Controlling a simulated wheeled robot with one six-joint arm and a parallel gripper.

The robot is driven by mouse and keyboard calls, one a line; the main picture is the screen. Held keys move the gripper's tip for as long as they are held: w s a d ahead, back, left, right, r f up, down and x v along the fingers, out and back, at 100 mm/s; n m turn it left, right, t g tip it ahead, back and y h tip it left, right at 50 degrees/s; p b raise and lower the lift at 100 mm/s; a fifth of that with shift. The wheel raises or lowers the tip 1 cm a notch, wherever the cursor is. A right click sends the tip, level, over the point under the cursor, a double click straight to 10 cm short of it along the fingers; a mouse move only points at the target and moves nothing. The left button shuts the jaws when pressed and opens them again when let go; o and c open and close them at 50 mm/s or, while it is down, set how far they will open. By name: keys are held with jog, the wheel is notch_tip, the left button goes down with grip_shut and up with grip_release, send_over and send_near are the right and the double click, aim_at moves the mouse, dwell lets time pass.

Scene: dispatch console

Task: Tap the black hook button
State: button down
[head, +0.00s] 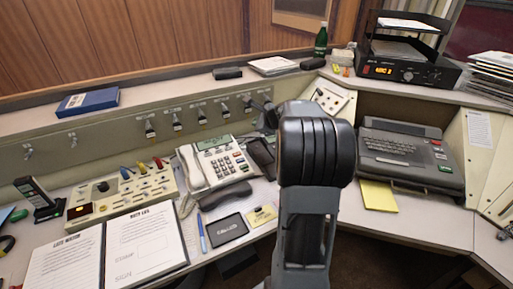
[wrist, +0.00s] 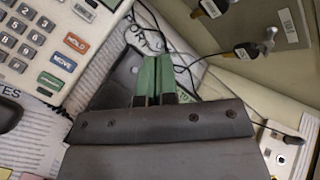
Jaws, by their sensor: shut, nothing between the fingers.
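The desk phone (head: 215,168) is cream with a handset on its left side, a small display and a keypad. In the wrist view, part of the phone keypad (wrist: 25,38) fills the upper left, with a red-brown key (wrist: 75,42), a blue key (wrist: 63,62) and a green key (wrist: 50,82) beside the number keys. I cannot pick out a black hook button with certainty. My gripper (wrist: 154,75) has green fingertips set together, with nothing between them. It is to the right of the phone keys, over or near a dark flat device (wrist: 118,78). In the head view my arm hides the gripper.
Labelled toggle switches (head: 176,122) line the panel behind the phone. A switch box (head: 120,195) stands left of it. A dark pad (head: 226,229), a blue pen (head: 202,233) and open logbooks (head: 145,240) lie in front. A typewriter-like console (head: 410,155) sits right.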

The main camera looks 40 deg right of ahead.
aim_at(252, 145)
jog(key=shift+w+d+f+b, duration=0.1)
jog(key=shift+w+f+b, duration=0.15)
jog(key=shift+f+b, duration=1)
jog(key=shift+w+a+f+b, duration=0.1)
jog(key=shift+w+f+b, duration=0.1)
jog(key=shift+f+b, duration=1.05)
jog(key=shift+w+d+f+b, duration=0.1)
jog(key=shift+w+f+b, duration=0.15)
jog(key=shift+f+b, duration=1)
jog(key=shift+f+p, duration=0.4)
jog(key=shift+f, duration=0.05)
jog(key=shift+f+b, duration=0.3)
jog(key=shift+f, duration=0.05)
jog(key=shift+w+f+b, duration=0.1)
jog(key=shift+f+b, duration=0.25)
jog(key=shift+f, duration=0.55)
jog(key=shift+r, duration=0.15)
jog(key=shift+d+r+p, duration=0.1)
jog(key=shift+r+p, duration=0.4)
jog(key=shift+r, duration=0.55)
jog(key=shift+s+r+p, duration=0.25)
jog(key=shift+r+p, duration=0.8)
jog(key=shift+r, duration=0.15)
jog(key=shift+s+r+p, duration=0.25)
jog(key=shift+r+p, duration=0.75)
jog(key=shift+r, duration=0.2)
